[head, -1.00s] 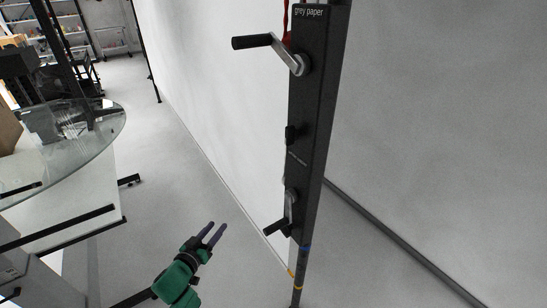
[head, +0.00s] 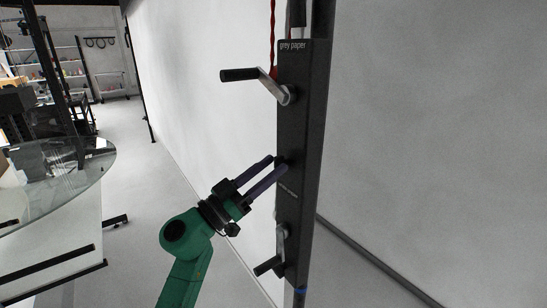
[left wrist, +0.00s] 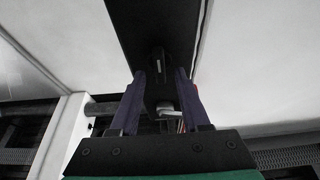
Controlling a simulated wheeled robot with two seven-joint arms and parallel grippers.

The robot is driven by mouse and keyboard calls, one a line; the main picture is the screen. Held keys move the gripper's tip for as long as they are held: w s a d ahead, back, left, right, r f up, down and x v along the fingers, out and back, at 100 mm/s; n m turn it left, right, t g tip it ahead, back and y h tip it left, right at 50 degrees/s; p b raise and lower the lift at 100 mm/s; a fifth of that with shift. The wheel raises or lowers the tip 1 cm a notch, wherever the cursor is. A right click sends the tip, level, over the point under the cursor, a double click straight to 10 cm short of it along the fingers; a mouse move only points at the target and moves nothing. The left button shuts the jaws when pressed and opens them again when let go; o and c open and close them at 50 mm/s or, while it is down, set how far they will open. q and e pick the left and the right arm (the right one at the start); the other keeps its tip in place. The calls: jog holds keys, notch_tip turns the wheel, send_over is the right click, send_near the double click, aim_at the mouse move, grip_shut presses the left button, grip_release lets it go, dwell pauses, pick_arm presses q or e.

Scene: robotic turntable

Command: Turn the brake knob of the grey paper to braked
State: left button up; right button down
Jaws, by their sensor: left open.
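A tall black panel (head: 303,150) labelled "grey paper" stands upright in front of the white backdrop. Its small black brake knob (left wrist: 158,58) is partway down the panel. It shows in the left wrist view, between and just beyond my fingertips. In the head view the fingers mostly hide it, so its setting is hard to read. My left gripper (head: 278,164) is open, with its fingertips at the knob's height, close to the panel. In the left wrist view the fingers (left wrist: 160,74) point at the panel, one toward each side of the knob. My right gripper is out of view.
An upper crank with a black handle (head: 240,75) sticks out left above the knob. A lower crank (head: 268,266) sticks out below my gripper. A red cord (head: 272,35) hangs by the panel. A glass table (head: 60,180) stands at the left. Floor between is clear.

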pick_arm(q)
jog(key=shift+w+d+r, duration=0.25)
jog(key=shift+w+d, duration=0.15)
jog(key=shift+d, duration=0.1)
grip_shut()
